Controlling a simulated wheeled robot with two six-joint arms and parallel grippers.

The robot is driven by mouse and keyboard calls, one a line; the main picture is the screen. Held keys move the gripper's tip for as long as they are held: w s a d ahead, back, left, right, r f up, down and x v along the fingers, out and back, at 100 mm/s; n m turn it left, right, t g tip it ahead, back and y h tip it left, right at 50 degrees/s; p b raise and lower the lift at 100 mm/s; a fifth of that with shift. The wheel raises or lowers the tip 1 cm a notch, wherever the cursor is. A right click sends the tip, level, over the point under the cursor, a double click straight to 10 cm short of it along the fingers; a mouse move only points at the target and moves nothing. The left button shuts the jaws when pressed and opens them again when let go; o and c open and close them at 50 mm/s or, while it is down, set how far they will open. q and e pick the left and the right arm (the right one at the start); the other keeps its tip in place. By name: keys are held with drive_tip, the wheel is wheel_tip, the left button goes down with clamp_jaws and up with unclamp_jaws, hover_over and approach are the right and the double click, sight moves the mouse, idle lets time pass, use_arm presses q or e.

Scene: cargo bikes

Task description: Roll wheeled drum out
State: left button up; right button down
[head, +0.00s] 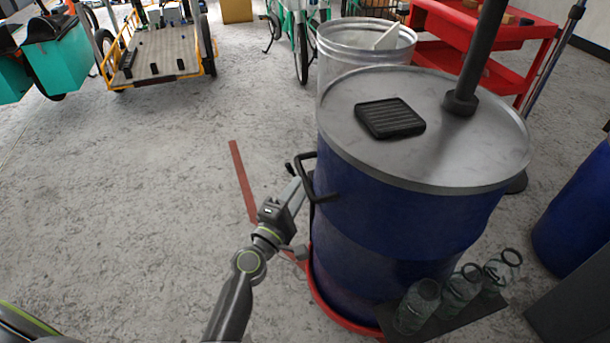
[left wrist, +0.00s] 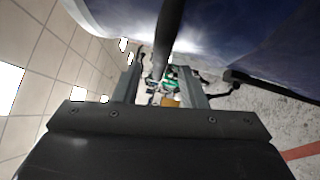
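A blue drum (head: 400,215) with a grey metal lid (head: 440,160) stands upright on a red round base (head: 335,316); I see no wheels under it. A black handle (head: 311,158) sticks out from the drum's left side. My left gripper (head: 293,187) is at the drum's left side, right by this handle. In the left wrist view the fingers (left wrist: 163,76) stand apart, and a dark bar (left wrist: 170,35), apparently the handle, shows between them. Contact is not clear. The blue drum wall (left wrist: 245,35) fills the top there. My right gripper is out of view.
A black ribbed pad (head: 390,118) and a dark pole (head: 475,65) are on the lid. Several glass jars (head: 462,284) stand at the drum's front right. A clear bin (head: 345,45) and red cart (head: 470,25) stand behind. Another blue drum (head: 575,215) is right.

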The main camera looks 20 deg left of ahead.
sight(305, 177)
use_arm(q)
drive_tip(key=shift+x, duration=2.35)
clamp_jaws()
drive_tip(key=shift+f, duration=0.1)
